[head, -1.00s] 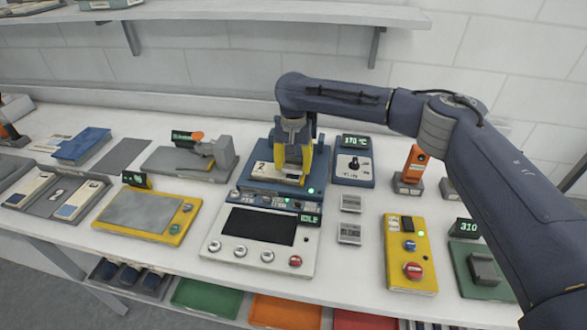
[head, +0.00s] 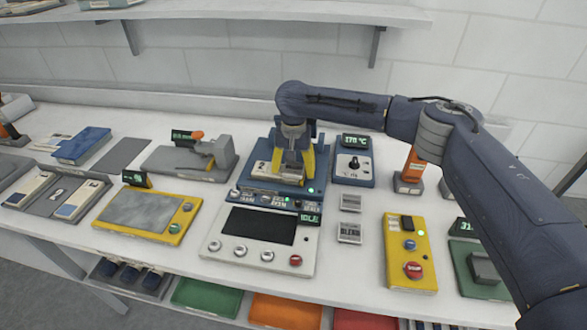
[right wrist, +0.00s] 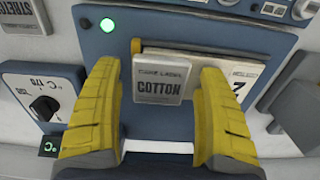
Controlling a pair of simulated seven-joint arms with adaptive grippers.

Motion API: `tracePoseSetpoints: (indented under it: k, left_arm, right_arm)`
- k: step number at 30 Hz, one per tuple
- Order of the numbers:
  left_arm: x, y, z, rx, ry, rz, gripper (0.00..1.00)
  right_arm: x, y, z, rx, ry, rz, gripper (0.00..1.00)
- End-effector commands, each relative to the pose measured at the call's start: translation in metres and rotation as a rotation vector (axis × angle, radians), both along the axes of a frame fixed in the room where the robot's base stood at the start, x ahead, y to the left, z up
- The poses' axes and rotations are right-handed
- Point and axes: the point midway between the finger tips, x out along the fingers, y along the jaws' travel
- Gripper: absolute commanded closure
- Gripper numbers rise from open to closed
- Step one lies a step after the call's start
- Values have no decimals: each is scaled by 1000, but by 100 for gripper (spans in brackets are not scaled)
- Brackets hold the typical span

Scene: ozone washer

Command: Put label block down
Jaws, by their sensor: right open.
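The label block (right wrist: 158,82), a small grey plate marked COTTON, lies over a cream card block (right wrist: 213,64) on the blue station (right wrist: 185,28) in the right wrist view. My right gripper (right wrist: 155,130) has its yellow fingers spread, one on each side of the label block, with visible gaps. In the head view the right gripper (head: 293,165) points down over the blue station (head: 290,185), and its fingers hide much of the card block (head: 262,168). My left gripper is not in view.
Two other label blocks (head: 350,203) (head: 349,233) lie to the right. A dial box (head: 354,169) stands close beside the blue station. A white control panel (head: 262,245) is in front. A yellow panel (head: 410,255) is at the right. Bare table lies between these devices.

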Motion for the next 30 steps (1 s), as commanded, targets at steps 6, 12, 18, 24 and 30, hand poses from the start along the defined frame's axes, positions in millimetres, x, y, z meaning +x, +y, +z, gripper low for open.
tracePoseSetpoints:
  k: [6,12,18,24,30]
  left_arm:
    - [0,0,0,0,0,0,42]
    - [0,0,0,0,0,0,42]
    - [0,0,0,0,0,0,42]
    - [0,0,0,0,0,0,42]
    - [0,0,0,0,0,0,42]
  right_arm:
    - [1,0,17,-1,-3,2,25]
    - [0,0,45,0,-2,1,25]
    - [0,0,67,0,-1,1,25]
    - [0,0,77,0,0,1,25]
    - [0,0,78,0,1,1,25]
